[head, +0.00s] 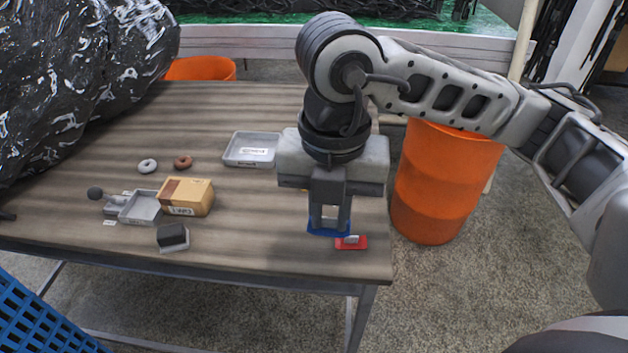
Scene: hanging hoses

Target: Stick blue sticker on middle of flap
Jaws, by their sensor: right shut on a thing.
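My right gripper (329,218) points down over the right front part of the table. It is shut on a blue piece (328,231) at its fingertips, likely the blue sticker or its holder; the fingers hide part of it. I cannot tell whether the blue piece touches the table. A small cardboard box (186,197) with a darker brown patch on top and a white label on its front stands left of the gripper, well apart from it. I cannot clearly make out which part is the flap. My left gripper is not in view.
A red piece (351,243) lies just right of the blue one. A grey tray (252,149), two rings, a small tray (141,208) and a dark block (173,237) are on the table. Black plastic covers the back left; an orange barrel (445,180) stands right. Table between box and gripper is clear.

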